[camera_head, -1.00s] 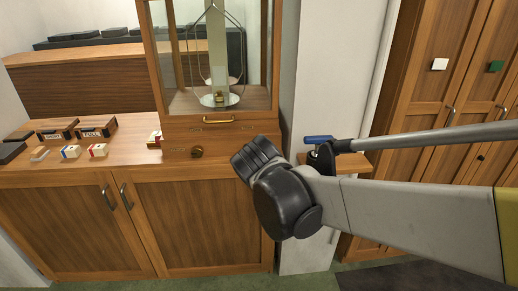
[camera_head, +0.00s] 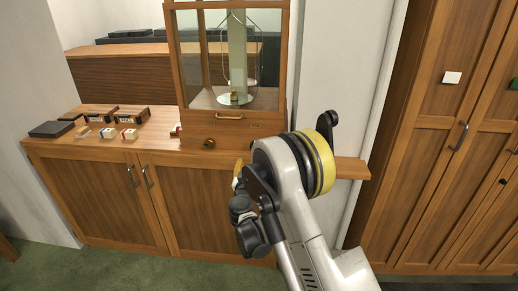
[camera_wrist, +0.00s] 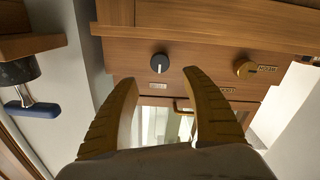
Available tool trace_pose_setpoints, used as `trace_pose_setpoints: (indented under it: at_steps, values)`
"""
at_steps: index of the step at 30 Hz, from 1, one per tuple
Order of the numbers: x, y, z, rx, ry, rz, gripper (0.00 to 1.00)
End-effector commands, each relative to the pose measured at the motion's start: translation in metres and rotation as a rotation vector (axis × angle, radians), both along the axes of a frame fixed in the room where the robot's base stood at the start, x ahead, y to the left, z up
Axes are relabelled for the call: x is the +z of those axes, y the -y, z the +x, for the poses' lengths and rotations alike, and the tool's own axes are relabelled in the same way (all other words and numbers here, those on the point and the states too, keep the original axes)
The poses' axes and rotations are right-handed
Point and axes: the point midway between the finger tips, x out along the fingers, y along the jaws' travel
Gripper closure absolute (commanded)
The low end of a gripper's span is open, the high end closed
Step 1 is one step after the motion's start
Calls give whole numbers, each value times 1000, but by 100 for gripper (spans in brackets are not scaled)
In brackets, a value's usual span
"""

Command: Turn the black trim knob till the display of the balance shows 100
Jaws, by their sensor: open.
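The balance is a glass-sided wooden case (camera_head: 182,90) on the cabinet top, with a pan and a drawer handle on its front. In the wrist view its wooden front (camera_wrist: 205,50) carries the black trim knob (camera_wrist: 159,63), which has a white pointer mark, and a brass knob (camera_wrist: 244,68) to its right. The brass knob also shows in the head view (camera_head: 209,143); there my arm hides the black knob. My gripper (camera_wrist: 160,78) is open, its yellow fingers pointing at the front, with the black knob seen just beyond the gap. No display reading is legible.
A small wooden shelf (camera_head: 350,168) juts out right of the balance; a blue-handled item (camera_wrist: 33,110) shows near it in the wrist view. Small boxes (camera_head: 128,115) and a dark flat case (camera_head: 52,129) lie on the cabinet top at left. Tall cabinets stand right.

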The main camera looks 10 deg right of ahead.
Motion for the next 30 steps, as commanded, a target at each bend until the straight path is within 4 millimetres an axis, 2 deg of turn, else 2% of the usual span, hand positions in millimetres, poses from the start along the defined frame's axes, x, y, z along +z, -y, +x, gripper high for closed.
trace_pose_setpoints:
  at_steps: [12, 15, 20, 28, 29, 30]
  values:
    - [-3, 25, 72, -2, -1, 0, 44]
    - [-2, 29, 85, -2, -1, 0, 44]
    - [0, 32, 96, -1, -2, 1, 44]
    - [1, 33, 98, -1, -2, 1, 44]
    - [1, 33, 98, -1, -2, 1, 48]
    - [1, 33, 98, -1, -2, 1, 60]
